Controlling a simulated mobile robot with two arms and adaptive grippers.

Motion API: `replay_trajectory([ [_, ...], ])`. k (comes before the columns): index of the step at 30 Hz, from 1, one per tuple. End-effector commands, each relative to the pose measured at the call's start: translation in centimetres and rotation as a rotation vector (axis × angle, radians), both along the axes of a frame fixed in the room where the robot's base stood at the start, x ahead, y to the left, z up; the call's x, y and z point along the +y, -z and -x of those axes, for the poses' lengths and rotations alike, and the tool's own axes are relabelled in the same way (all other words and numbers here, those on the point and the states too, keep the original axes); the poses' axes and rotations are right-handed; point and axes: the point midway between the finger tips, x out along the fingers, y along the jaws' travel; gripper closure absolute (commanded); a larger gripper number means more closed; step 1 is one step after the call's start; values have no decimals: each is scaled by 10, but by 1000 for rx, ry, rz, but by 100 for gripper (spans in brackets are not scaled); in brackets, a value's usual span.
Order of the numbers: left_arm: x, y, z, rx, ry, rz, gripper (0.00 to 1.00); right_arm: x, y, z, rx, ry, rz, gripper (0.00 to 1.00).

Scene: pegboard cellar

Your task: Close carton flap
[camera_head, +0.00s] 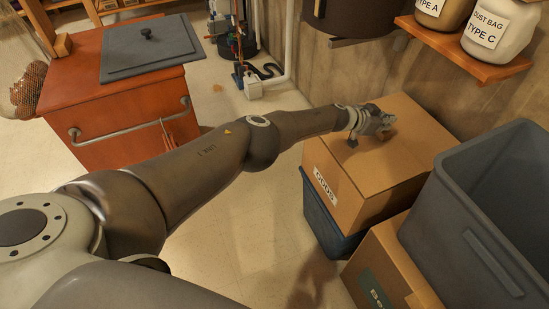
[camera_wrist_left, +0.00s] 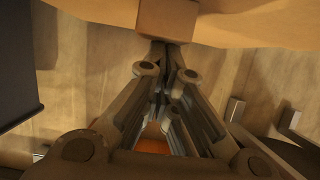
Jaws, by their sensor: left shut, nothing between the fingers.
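The brown cardboard carton (camera_head: 405,165) with a white label stands on the right in the head view, on a dark blue-grey bin. Its top looks flat and mostly covered. I cannot tell whether a flap still stands a little open. My right gripper is not in view.
A large grey bin (camera_head: 466,225) stands right of the carton, with another carton (camera_head: 376,270) in front. A wall shelf (camera_head: 470,58) with jars hangs behind. A red-orange cabinet (camera_head: 90,105) stands at left. The floor (camera_head: 250,190) between is clear.

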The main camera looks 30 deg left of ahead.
Motion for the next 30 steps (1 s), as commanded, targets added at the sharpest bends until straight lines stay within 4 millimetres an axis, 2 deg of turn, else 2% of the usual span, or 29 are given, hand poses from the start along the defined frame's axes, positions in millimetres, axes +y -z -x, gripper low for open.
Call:
replay_trajectory([
  [20, 4, -2, 2, -1, 0, 0, 100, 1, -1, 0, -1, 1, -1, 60],
  [30, 13, -9, 14, -2, 2, 0, 100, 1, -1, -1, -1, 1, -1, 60],
])
